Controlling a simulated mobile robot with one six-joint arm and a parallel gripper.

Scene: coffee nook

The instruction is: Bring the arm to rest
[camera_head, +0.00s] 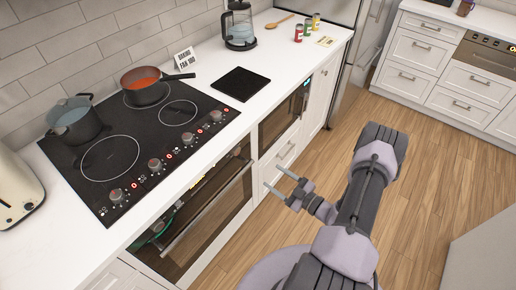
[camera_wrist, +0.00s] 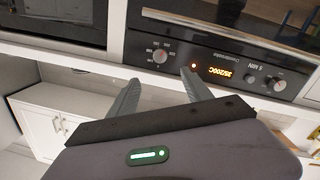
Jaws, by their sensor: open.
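My gripper (camera_head: 274,179) is open and empty in front of the counter, beside the oven and the drawer fronts. My arm reaches over the floor from the lower middle of the head view. In the wrist view my gripper (camera_wrist: 160,82) shows two grey fingers spread apart with nothing between them. Beyond the fingers is an appliance control panel (camera_wrist: 225,68) with knobs and a lit display, seen upside down. I cannot tell for sure whether the fingertips touch anything.
A black cooktop (camera_head: 140,140) holds a grey pot (camera_head: 75,122) and a pan (camera_head: 146,90) with red contents. A black mat (camera_head: 241,84), a kettle (camera_head: 238,28) and several small cans stand on the counter (camera_head: 285,70). The wooden floor (camera_head: 420,160) at right is clear.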

